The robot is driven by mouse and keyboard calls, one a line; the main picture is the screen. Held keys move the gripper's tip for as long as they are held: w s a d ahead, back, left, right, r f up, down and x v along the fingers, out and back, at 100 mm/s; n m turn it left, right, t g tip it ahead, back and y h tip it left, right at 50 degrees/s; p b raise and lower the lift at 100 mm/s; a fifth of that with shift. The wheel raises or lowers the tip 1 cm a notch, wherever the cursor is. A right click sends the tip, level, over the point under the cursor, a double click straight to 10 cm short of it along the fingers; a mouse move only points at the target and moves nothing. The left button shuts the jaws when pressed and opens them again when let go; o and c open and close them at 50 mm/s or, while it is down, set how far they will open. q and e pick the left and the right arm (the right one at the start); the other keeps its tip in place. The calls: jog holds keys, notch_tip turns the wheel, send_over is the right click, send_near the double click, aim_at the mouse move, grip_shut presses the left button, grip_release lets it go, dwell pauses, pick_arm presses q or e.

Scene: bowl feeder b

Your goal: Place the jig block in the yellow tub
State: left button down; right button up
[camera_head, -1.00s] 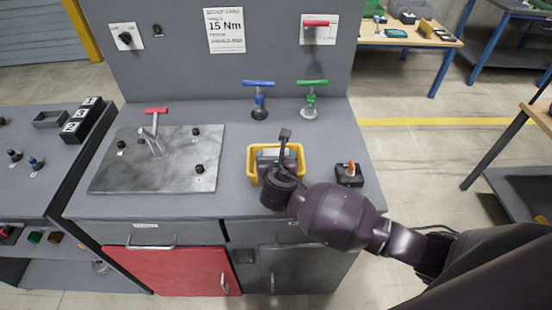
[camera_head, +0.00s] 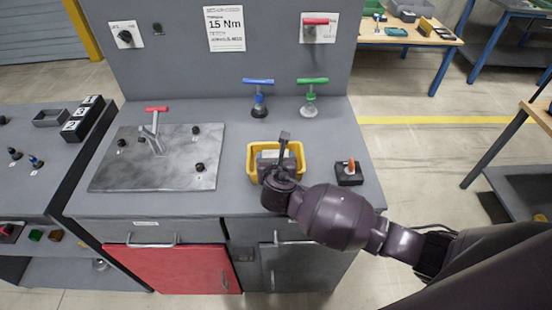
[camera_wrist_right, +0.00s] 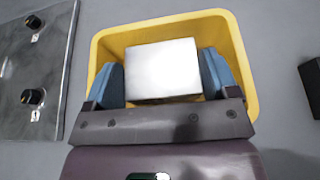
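The yellow tub (camera_head: 250,163) stands near the front edge of the workbench, right of centre. It also shows in the right wrist view, with its yellow wall (camera_wrist_right: 239,72) around the fingers. My right gripper (camera_head: 279,164) is over the tub with its fingers down within the rim. In the right wrist view its blue fingers sit against both sides of a bright, pale jig block (camera_wrist_right: 163,70). The block is within the tub's outline; whether it touches the tub floor is hidden. My left gripper is not in view.
A dark box with an orange-red switch (camera_head: 349,172) stands right of the tub. Blue-handled (camera_head: 259,98) and green-handled (camera_head: 311,98) tools stand behind it. A metal plate (camera_head: 115,177) with knobs and a red-handled clamp lies left. Bare bench lies between plate and tub.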

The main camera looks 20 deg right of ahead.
jog(key=shift+o, duration=1.2)
jog(key=shift+s+f, duration=0.15)
jog(key=shift+f, duration=0.25)
jog(key=shift+r, duration=0.15)
jog(key=r+v, duration=0.1)
jog(key=v, duration=1.1)
jog(key=shift+r, duration=0.2)
jog(key=s+d+f+m+g+y, duration=0.15)
jog(key=s+d+m+g, duration=0.45)
jog(key=s+m, duration=0.75)
jog(key=s+d+f+m+g+y, duration=0.1)
jog(key=s+d+f+m+g, duration=0.2)
jog(key=s+d+m, duration=1.1)
jog(key=w+a+f+m+t+b, duration=0.1)
jog(key=w+a+f+m+t, duration=0.1)
jog(key=w+f, duration=0.4)
jog(key=w+a+f+m+t+y+b, duration=0.1)
jog(key=w+a+f+m+t+b, duration=0.1)
jog(key=w+a+f+t, duration=0.2)
notch_tip(320, 180, down, 3)
jog(key=w+t, duration=0.1)
jog(key=w, duration=0.1)
jog(key=shift+w+t, duration=0.3)
jog(key=shift+w, duration=0.05)
